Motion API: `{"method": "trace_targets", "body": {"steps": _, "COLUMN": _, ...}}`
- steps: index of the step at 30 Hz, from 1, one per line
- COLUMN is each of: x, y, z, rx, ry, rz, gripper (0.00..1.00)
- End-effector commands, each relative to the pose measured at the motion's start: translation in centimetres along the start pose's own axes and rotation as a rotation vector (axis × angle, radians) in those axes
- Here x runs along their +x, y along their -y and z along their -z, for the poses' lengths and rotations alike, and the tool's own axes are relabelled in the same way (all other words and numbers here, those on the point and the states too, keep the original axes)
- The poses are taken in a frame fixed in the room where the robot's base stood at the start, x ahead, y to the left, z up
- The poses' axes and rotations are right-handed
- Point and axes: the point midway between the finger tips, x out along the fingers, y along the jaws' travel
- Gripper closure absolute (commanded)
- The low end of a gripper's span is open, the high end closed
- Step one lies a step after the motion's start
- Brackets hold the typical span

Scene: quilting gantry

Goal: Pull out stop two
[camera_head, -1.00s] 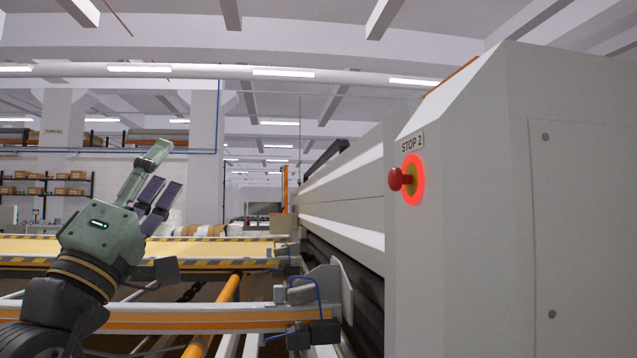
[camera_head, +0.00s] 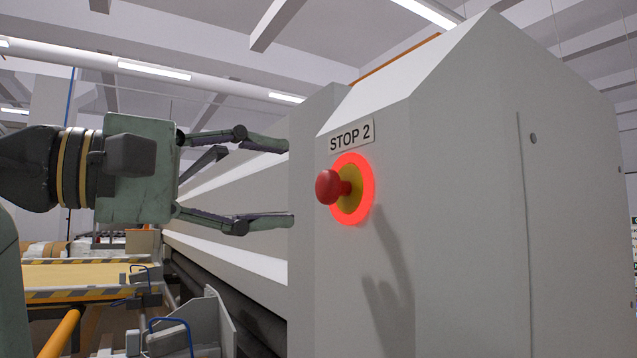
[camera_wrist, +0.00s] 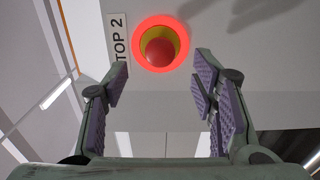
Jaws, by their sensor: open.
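The stop two button is a red mushroom knob (camera_head: 328,187) on a yellow base with a glowing red ring, on the face of a grey machine cabinet (camera_head: 450,190). A "STOP 2" label (camera_head: 351,136) sits above it. My gripper (camera_head: 291,182) is open and empty, to the left of the knob in the head view, its two fingers spread above and below the knob's height. In the wrist view the knob (camera_wrist: 160,52) shows ahead, beyond the open fingertips (camera_wrist: 160,75) and between their lines. The fingers look apart from the knob.
The cabinet's flat face surrounds the button, and my gripper's shadow falls on it below the knob. A long machine beam (camera_head: 230,215) runs back behind my gripper. A yellow-topped table (camera_head: 80,275) and a bracket with blue cable (camera_head: 185,330) stand lower left.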

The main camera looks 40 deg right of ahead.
Motion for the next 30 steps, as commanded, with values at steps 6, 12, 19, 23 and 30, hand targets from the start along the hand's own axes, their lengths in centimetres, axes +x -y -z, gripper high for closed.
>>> {"method": "trace_targets", "body": {"steps": 6, "x": 4.4, "y": -0.2, "z": 0.1, "rx": 0.000, "ry": 0.001, "rz": 0.001, "gripper": 0.48}}
{"method": "trace_targets", "body": {"steps": 12, "x": 7.1, "y": -0.1, "z": 0.1, "rx": 0.000, "ry": 0.000, "rz": -0.001, "gripper": 0.48}}
{"method": "trace_targets", "body": {"steps": 19, "x": 8.0, "y": 0.0, "z": 0.1, "rx": 0.001, "ry": -0.002, "rz": -0.001, "gripper": 0.48}}
{"method": "trace_targets", "body": {"steps": 23, "x": 8.0, "y": 0.0, "z": 0.1, "rx": 0.001, "ry": -0.002, "rz": -0.002, "gripper": 0.48}}
{"method": "trace_targets", "body": {"steps": 30, "x": 8.0, "y": 0.0, "z": 0.1, "rx": 0.001, "ry": -0.003, "rz": -0.002, "gripper": 0.60}}
